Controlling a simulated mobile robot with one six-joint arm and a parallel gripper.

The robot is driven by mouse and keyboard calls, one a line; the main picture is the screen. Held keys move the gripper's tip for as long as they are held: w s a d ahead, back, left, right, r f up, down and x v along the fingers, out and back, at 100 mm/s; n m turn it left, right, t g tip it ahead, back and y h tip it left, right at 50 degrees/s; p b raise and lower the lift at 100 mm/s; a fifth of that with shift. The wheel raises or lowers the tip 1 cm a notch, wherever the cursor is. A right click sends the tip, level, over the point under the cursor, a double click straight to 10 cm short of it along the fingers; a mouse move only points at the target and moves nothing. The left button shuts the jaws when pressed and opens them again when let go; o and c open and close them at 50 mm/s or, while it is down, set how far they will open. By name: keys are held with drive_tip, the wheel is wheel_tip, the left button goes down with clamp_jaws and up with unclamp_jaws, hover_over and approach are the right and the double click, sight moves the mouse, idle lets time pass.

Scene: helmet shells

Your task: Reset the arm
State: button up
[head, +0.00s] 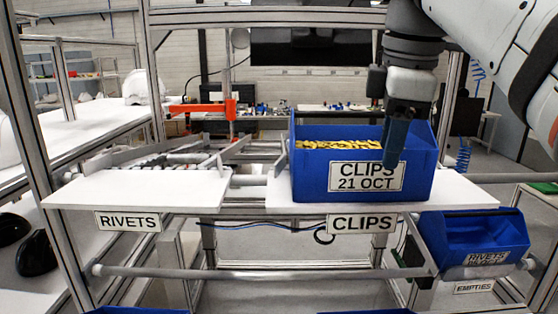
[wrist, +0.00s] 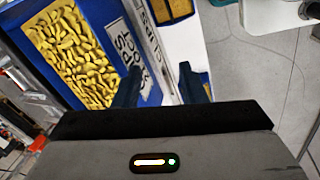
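A blue bin (head: 310,180) labelled CLIPS 21 OCT stands on the right white shelf board, filled with yellow clips (head: 340,145). The clips (wrist: 75,50) and the blue bin (wrist: 103,12) show left of the fingers. I cannot tell whether a finger touches the bin.
The left shelf board (head: 130,190), labelled RIVETS, is bare at its front. A blue bin (head: 460,235) sits tilted at lower right above an EMPTIES label (head: 474,287). Metal frame posts stand at both sides. A white helmet shell (head: 140,88) rests on the left bench.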

drive_tip(key=s+f+m+b, duration=0.1)
drive_tip(key=f+m, duration=0.4)
drive_tip(key=f, duration=0.8)
drive_tip(key=s+f+m+b, duration=0.2)
drive_tip(key=s+f+m, duration=0.2)
drive_tip(key=f, duration=0.9)
drive_tip(key=s+f+m+t+b, duration=0.1)
drive_tip(key=f+m, duration=0.5)
drive_tip(key=f, duration=0.7)
drive_tip(key=shift+s+a+b, duration=0.25)
drive_tip(key=shift+s+b, duration=0.45)
drive_tip(key=shift+b, duration=0.05)
